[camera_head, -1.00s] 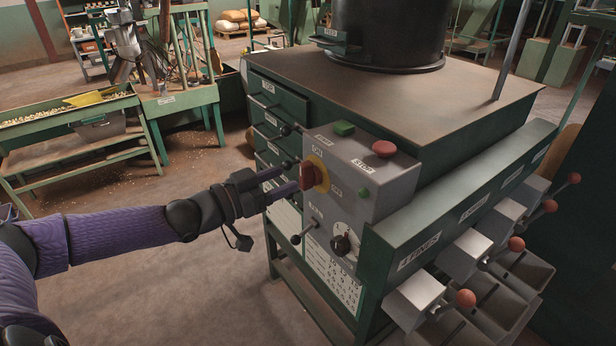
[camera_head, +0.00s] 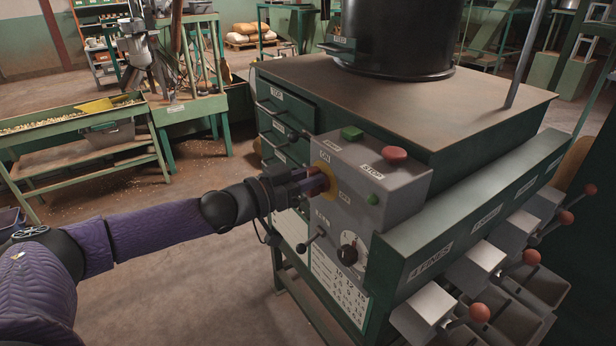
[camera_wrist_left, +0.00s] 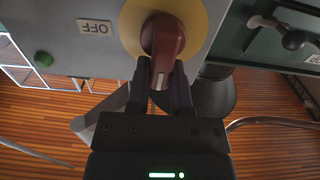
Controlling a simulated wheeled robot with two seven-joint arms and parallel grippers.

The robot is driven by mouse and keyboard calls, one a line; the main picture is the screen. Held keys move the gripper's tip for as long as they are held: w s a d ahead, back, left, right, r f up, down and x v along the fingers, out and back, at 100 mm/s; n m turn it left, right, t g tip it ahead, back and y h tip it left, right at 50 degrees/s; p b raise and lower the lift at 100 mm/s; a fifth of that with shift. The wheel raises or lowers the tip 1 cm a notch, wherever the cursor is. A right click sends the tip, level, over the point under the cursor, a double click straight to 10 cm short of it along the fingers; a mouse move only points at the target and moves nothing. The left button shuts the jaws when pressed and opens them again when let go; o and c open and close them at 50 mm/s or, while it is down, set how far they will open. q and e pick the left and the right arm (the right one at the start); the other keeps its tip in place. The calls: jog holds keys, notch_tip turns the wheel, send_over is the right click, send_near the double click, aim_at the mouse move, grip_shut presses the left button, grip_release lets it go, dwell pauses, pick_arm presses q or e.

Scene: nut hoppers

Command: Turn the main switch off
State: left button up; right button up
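The main switch is a red rotary knob (camera_wrist_left: 163,38) on a round yellow plate (camera_wrist_left: 204,22), on the grey control box (camera_head: 396,190). An OFF label (camera_wrist_left: 96,27) is beside the plate in the left wrist view. My left gripper (camera_head: 318,183) is at the knob, its dark fingers (camera_wrist_left: 162,80) on either side of the handle and seemingly touching it. The handle with its white mark shows between them. In the head view the gripper hides much of the knob; the ON label (camera_head: 327,157) shows above. My right gripper is not in view.
A green button (camera_head: 351,133) and a red STOP button (camera_head: 394,154) are on top of the box. A black lever (camera_head: 310,240) and a dial (camera_head: 348,252) are below the switch. Drawers (camera_head: 284,125) are to the left; ball-handled hoppers (camera_head: 430,304) are at right.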

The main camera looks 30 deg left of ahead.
aim_at(331, 188)
pick_arm(q)
grip_shut()
jog(key=m+p, duration=0.2)
jog(key=m, duration=0.1)
jog(key=shift+s+d+r+p, duration=0.1)
jog(key=shift+d+p, duration=0.2)
jog(key=m, duration=0.1)
jog(key=m+p, duration=0.1)
jog(key=m, duration=0.1)
jog(key=m+p, duration=0.1)
jog(key=m, duration=0.1)
jog(key=shift+s+d+f, duration=0.15)
jog(key=shift+d+f, duration=0.1)
jog(key=shift+d, duration=0.1)
jog(key=m, duration=0.3)
jog(key=f+m, duration=0.1)
jog(key=shift+s+d, duration=0.1)
jog(key=shift+d, duration=0.15)
jog(key=m, duration=0.3)
jog(key=f+m, duration=0.1)
jog(key=m, duration=0.1)
jog(key=shift+d+m, duration=0.1)
jog(key=shift+m, duration=0.6)
